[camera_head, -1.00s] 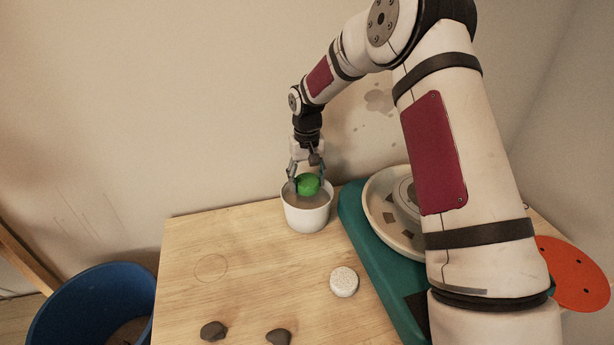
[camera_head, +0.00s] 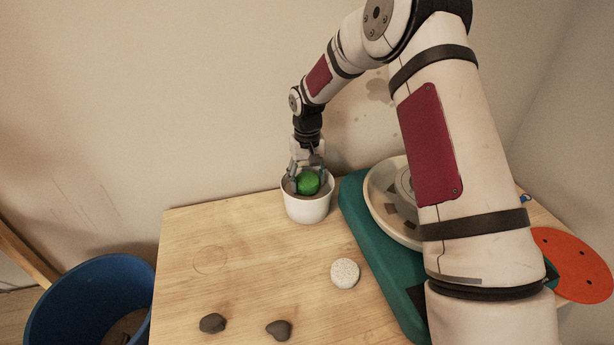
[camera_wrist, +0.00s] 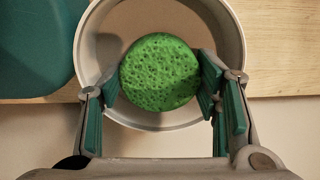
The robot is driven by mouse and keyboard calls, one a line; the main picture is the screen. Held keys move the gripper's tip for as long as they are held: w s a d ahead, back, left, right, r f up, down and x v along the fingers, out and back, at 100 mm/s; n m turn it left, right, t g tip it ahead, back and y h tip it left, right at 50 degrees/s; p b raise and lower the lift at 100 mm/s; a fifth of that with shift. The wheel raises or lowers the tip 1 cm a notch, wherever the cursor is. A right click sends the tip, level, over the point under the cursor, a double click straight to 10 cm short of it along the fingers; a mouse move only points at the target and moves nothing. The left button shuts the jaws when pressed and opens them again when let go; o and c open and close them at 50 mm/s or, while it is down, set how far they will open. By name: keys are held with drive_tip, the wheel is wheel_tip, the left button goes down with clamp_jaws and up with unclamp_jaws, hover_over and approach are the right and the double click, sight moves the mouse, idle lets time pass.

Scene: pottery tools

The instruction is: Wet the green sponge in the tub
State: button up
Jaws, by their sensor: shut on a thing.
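The green sponge (camera_head: 308,182) is round and full of pores. My gripper (camera_head: 308,178) is shut on it, with a finger on each side. In the wrist view the sponge (camera_wrist: 160,72) sits between the finger pads of my gripper (camera_wrist: 160,80). The white tub (camera_head: 308,212) stands upright at the back edge of the wooden table. The sponge is at the tub's mouth, its top near rim height. The wrist view shows the tub's rim (camera_wrist: 236,40) around the sponge and a brownish surface inside. Whether the sponge's underside touches water is hidden.
A teal pottery wheel unit (camera_head: 372,240) with a pale basin (camera_head: 378,210) stands right of the tub. A speckled white disc (camera_head: 345,273) and two dark lumps (camera_head: 213,323) (camera_head: 279,330) lie on the table (camera_head: 240,225). A blue bin (camera_head: 70,305) is at left, an orange disc (camera_head: 570,262) at right.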

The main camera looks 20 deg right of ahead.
sight(307, 188)
drive_tip(key=shift+f+b, duration=0.75)
drive_tip(key=shift+f, duration=0.95)
idle(0.5)
drive_tip(key=shift+r+p, duration=1.6)
drive_tip(key=shift+r, duration=3.9)
drive_tip(key=shift+s, duration=0.1)
